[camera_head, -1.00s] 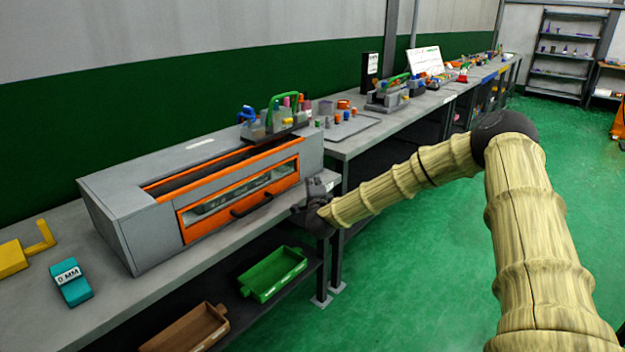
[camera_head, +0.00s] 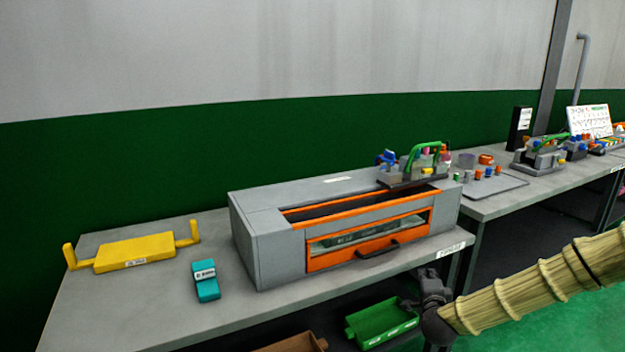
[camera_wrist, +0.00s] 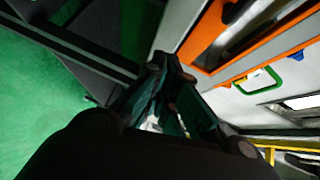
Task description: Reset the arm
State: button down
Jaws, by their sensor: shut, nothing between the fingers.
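My arm (camera_head: 540,290) reaches in from the right side of the head view, covered in a ribbed tan sleeve. My gripper (camera_head: 434,290) is dark and hangs in front of the bench edge, right of and below the grey machine with the orange-framed window. It also shows in the wrist view (camera_wrist: 172,70), where its fingers are shut with nothing held between them. The gripper stands apart from the machine's black handle (camera_head: 378,250).
The grey machine (camera_head: 262,243) sits on the bench (camera_head: 130,310). A yellow two-handled piece (camera_head: 135,252) and a teal block (camera_head: 206,282) lie to its left. A green tray (camera_head: 382,322) is on the lower shelf, close to my gripper. Green floor is open at the right.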

jog(key=s+a+f+n+g+y, duration=0.2)
jog(key=s+a+f+n, duration=0.2)
jog(key=s+a+f, duration=0.4)
jog(key=s+a+f+n+g+y, duration=0.25)
jog(key=s+a+f+n, duration=0.2)
jog(key=f, duration=0.45)
jog(key=s+a+f+n+g, duration=0.25)
jog(key=s+f, duration=0.35)
jog(key=s, duration=0.5)
jog(key=s+a+f+n+g, duration=0.2)
jog(key=s+f+n+g, duration=0.15)
jog(key=s+f, duration=0.45)
jog(key=s+d+n+g, duration=0.2)
jog(key=s+g, duration=0.1)
jog(key=s, duration=0.8)
jog(key=s+d+n+g, duration=0.1)
jog(key=s+n+g, duration=0.15)
jog(key=s, duration=0.95)
notch_tip(320, 180, up, 16)
jog(key=p, duration=1.6)
jog(key=shift+w, duration=0.3)
jog(key=shift+s+d+h, duration=0.1)
jog(key=shift+d+h, duration=0.05)
jog(key=shift+h, duration=0.1)
